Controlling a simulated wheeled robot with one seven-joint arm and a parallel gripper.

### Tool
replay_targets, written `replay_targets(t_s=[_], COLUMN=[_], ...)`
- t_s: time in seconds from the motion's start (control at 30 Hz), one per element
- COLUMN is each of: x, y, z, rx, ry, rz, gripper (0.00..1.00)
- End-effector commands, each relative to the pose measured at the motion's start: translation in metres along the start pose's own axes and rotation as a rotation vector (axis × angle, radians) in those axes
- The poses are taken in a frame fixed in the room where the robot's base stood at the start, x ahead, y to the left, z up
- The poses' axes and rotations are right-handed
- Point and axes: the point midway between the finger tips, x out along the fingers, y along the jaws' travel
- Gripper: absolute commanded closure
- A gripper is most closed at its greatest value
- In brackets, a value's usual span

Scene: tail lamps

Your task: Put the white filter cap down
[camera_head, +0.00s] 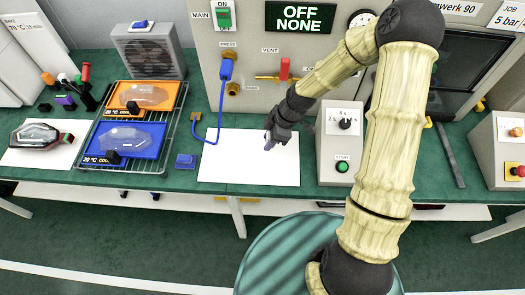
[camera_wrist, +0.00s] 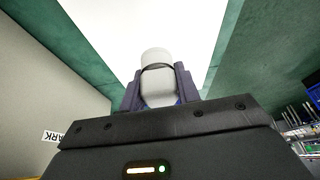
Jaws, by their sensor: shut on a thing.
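My gripper (camera_wrist: 158,95) is shut on the white filter cap (camera_wrist: 157,65). In the wrist view the cap is a pale rounded cylinder with a dark ring, between the two purple-grey fingers. In the head view my gripper (camera_head: 271,140) is over the white sheet (camera_head: 235,165) on the green bench, and I cannot make out the cap there. I cannot tell whether the cap touches the sheet.
A grey box with a knob and green button (camera_head: 343,150) stands right of the sheet. A blue hose (camera_head: 222,105) hangs at its left edge, near a small blue block (camera_head: 186,160). A wire rack (camera_head: 128,172) with orange and blue trays is further left. The sheet's left half is clear.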

Motion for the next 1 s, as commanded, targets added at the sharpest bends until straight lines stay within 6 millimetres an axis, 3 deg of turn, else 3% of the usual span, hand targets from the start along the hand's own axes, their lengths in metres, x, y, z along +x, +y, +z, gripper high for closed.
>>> replay_targets(t_s=[0.2,0.53,0.83,1.0], x=[0.027,0.029,0.062,0.066], y=[0.000,0.001,0.000,0.001], z=[0.010,0.012,0.025,0.027], rx=[0.002,0.002,0.001,0.001], ry=[0.001,0.001,0.001,0.000], rz=[-0.001,0.001,-0.001,0.001], gripper=[1.00,1.00,1.00,1.00])
